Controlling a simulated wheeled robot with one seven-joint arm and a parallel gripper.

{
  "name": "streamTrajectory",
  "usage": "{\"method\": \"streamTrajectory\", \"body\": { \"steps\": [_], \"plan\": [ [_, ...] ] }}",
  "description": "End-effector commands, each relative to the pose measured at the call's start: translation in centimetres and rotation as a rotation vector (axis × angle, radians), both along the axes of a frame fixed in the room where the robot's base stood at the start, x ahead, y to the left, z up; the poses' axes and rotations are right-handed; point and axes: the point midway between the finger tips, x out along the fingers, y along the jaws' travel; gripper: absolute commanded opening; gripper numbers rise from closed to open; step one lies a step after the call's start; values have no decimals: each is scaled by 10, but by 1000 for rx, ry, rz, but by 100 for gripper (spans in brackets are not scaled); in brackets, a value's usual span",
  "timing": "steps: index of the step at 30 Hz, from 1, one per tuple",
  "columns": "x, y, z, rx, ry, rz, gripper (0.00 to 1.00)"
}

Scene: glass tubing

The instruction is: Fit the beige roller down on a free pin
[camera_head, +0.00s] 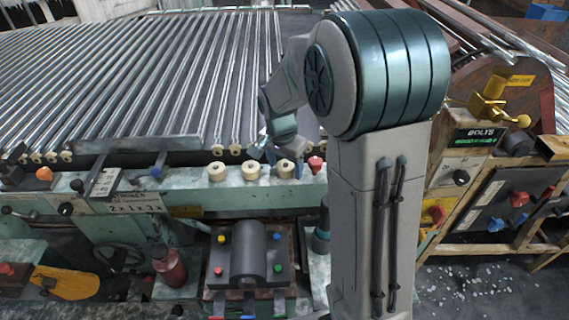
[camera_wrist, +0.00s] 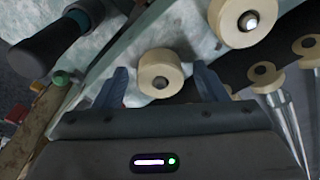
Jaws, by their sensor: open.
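A beige roller (camera_head: 285,168) stands on the pale green rail at the right end of a short row of three. It also shows in the wrist view (camera_wrist: 160,66), with a dark hole in its top. My gripper (camera_wrist: 160,76) is open, with one blue-grey finger on each side of this roller. I cannot tell whether the fingers touch it. A neighbouring roller (camera_wrist: 238,20) has a bright spot in its hole. In the head view, two more rollers stand to the left, a middle one (camera_head: 251,170) and a left one (camera_head: 217,171). I can make out no bare pin.
A red knob (camera_head: 315,164) stands just right of the row. Smaller beige rollers (camera_wrist: 265,77) sit at the ends of the glass tubes, behind the rail. A dark cylinder (camera_head: 248,252) lies on a block below. A dark handle (camera_wrist: 48,48) shows at left in the wrist view.

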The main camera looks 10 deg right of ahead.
Motion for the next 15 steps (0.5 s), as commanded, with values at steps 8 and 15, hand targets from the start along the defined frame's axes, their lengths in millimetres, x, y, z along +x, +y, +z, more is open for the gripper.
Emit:
{"method": "streamTrajectory", "body": {
  "steps": [8,15],
  "plan": [
    [0,2,20,0,-5,0,65],
    [-5,7,73,1,-7,2,65]
  ]
}}
